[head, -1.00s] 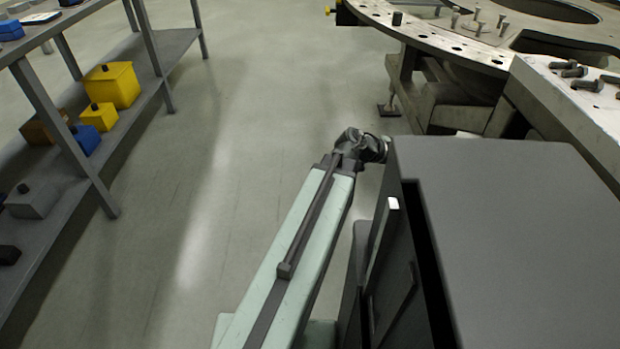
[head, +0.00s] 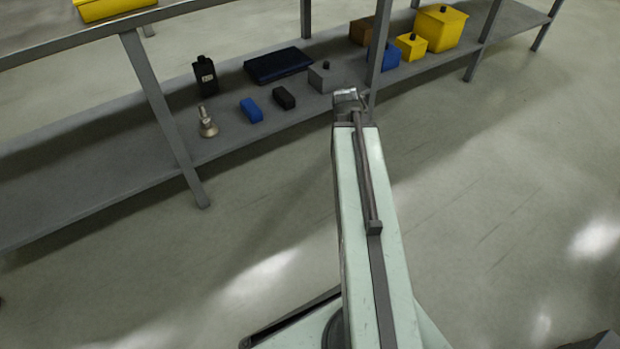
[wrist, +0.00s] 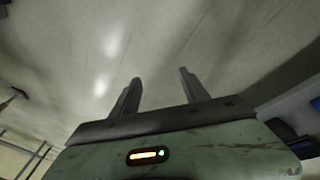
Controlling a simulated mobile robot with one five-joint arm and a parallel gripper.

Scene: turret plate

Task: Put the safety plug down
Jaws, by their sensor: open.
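My gripper (wrist: 160,77) is open in the wrist view, with its two fingers apart and only bare floor showing between them. Nothing is held. In the head view my arm reaches up to the front edge of the lower shelf (head: 90,208), and the fingers cannot be made out there. I cannot pick out the safety plug with certainty in either view. A small metallic piece with a wide base (head: 207,124) stands on the lower shelf, left of my arm's end.
The lower shelf also holds a black bottle (head: 205,76), a blue block (head: 251,110), a black block (head: 284,98), a dark blue case (head: 278,66), a grey box (head: 325,79) and yellow boxes (head: 441,30). Shelf legs (head: 165,120) stand along the front. The floor (head: 500,220) at right is clear.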

